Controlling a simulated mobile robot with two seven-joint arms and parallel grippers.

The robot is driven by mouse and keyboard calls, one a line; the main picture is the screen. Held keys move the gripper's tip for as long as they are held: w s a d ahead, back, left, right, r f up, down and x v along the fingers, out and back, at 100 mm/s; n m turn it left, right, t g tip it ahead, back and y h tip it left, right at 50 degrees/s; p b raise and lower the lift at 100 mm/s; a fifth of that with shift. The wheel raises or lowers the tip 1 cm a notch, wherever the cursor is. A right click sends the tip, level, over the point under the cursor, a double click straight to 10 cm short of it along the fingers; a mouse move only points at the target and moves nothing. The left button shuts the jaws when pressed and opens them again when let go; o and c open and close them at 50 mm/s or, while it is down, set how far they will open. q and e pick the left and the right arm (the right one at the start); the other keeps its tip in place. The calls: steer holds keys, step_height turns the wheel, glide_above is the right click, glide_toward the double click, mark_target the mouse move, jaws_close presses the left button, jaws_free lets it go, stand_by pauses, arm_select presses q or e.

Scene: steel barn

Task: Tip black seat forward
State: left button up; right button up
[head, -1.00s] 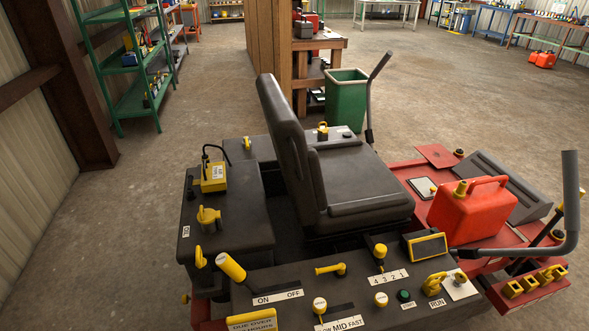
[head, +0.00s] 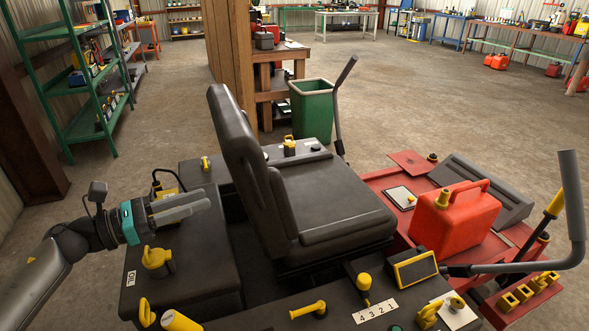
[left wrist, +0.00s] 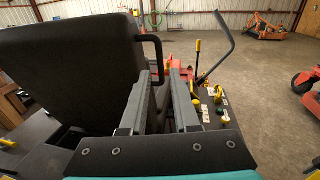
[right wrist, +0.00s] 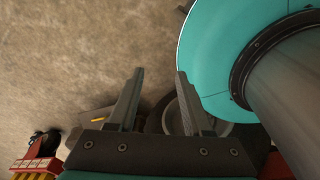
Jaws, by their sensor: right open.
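The black seat (head: 327,203) is upright on the mower, with its tall backrest (head: 240,150) on the left and its cushion level. My left gripper (head: 190,206) is left of the backrest, above the black side housing, apart from the seat. In the left wrist view, its two grey fingers (left wrist: 160,95) are apart with nothing held between them. There the dark backrest (left wrist: 70,75) fills the left side, and a black loop-shaped bar (left wrist: 158,48) shows beyond the fingers. My right gripper (right wrist: 160,95) is open and empty over the concrete floor; it is not seen in the head view.
A red fuel can (head: 455,220) sits on the red deck right of the seat. Two grey control levers (head: 340,105) (head: 574,195) rise around it. Yellow knobs (head: 157,260) stand on the side housing. A green bin (head: 312,110) is behind; open floor lies beyond.

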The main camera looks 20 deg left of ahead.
mark_target(267, 177)
arm_select(q)
steer(key=x, duration=1.5)
steer(key=shift+w+d+p, duration=0.15)
steer(key=shift+w+p, duration=0.05)
steer(key=shift+p, duration=0.2)
arm_select(e)
steer(key=shift+s+a+r, duration=0.45)
steer(key=shift+a, duration=0.25)
arm_select(q)
jaws_close()
